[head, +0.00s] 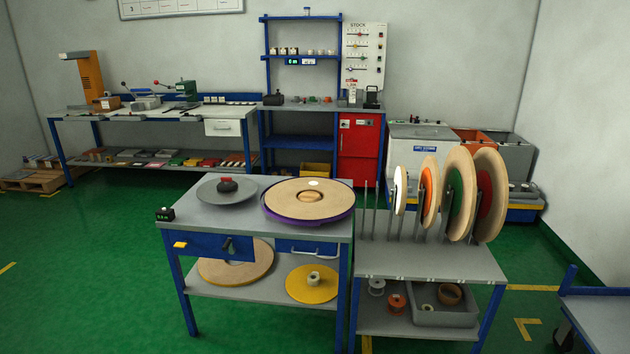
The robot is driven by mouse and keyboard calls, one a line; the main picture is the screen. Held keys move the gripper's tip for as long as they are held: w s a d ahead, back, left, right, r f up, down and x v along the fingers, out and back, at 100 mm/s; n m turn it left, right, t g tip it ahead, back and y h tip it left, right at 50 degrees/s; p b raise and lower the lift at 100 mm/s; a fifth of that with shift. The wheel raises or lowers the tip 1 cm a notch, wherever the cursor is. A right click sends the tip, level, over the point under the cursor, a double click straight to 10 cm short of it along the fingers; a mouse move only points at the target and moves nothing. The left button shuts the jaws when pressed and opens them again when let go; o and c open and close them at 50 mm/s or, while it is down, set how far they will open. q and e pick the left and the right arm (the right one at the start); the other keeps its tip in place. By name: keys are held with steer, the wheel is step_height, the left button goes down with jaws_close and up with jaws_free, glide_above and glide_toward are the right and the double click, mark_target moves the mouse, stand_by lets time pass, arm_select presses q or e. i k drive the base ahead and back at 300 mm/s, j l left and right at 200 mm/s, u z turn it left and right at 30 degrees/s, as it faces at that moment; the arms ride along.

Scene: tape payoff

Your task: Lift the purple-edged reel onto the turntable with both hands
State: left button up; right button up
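The purple-edged reel (309,200) lies flat on the right part of the blue-legged table's top, with a tan face and a purple rim showing along its lower edge. The turntable (227,190) is a grey disc with a dark, red-topped knob at its centre, on the left part of the same top. The disc has no reel on it. The reel sits beside the turntable, to its right. Neither of my grippers shows in the head view.
A rack (430,262) with several upright reels and bare posts stands right of the table. A small black display box (165,214) sits at the tabletop's left corner. More reels lie on the lower shelf. Green floor (90,270) is open to the left.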

mark_target(227, 188)
steer(key=i+j, duration=0.2)
steer(key=i, duration=0.25)
steer(key=i+j+z, duration=0.1)
steer(key=i, duration=0.35)
steer(key=i+j, duration=0.3)
steer(key=i, duration=0.15)
steer(key=i+j+z, duration=0.1)
steer(key=i, duration=0.35)
steer(key=l, duration=0.15)
